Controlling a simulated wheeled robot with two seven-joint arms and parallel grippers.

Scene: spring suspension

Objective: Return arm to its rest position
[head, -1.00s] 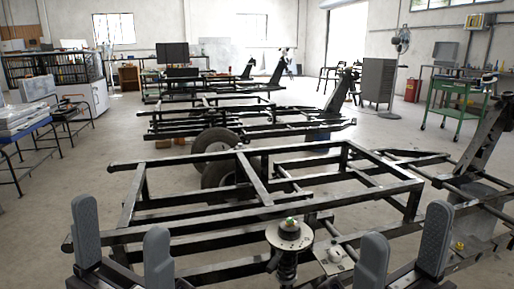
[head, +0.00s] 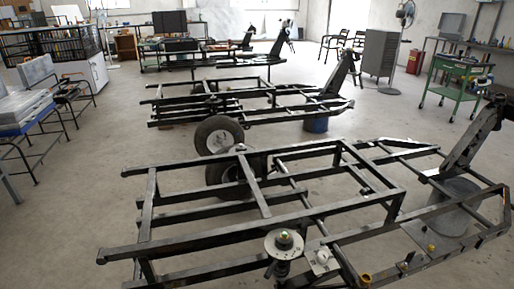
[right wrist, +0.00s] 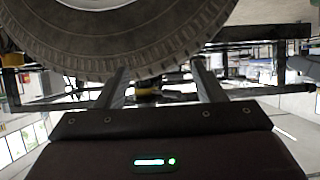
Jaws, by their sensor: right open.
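My right gripper (right wrist: 161,80) shows in the right wrist view, with its two fingers apart and nothing seen between them. A large black tyre (right wrist: 150,45) fills the top of that view, just beyond the fingers; I cannot tell whether they touch it. Neither gripper shows in the head view, and my left gripper is in no view. The spring suspension (head: 284,246) stands upright at the near side of the black metal frame (head: 205,247), with a round plate and a small green spot on top. Its lower part is cut off by the picture edge.
More frames with wheels (head: 219,135) stand behind. A green cart (head: 453,85) and a grey cabinet (head: 379,54) are at the right. Open concrete floor (head: 75,205) lies left of the near frame.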

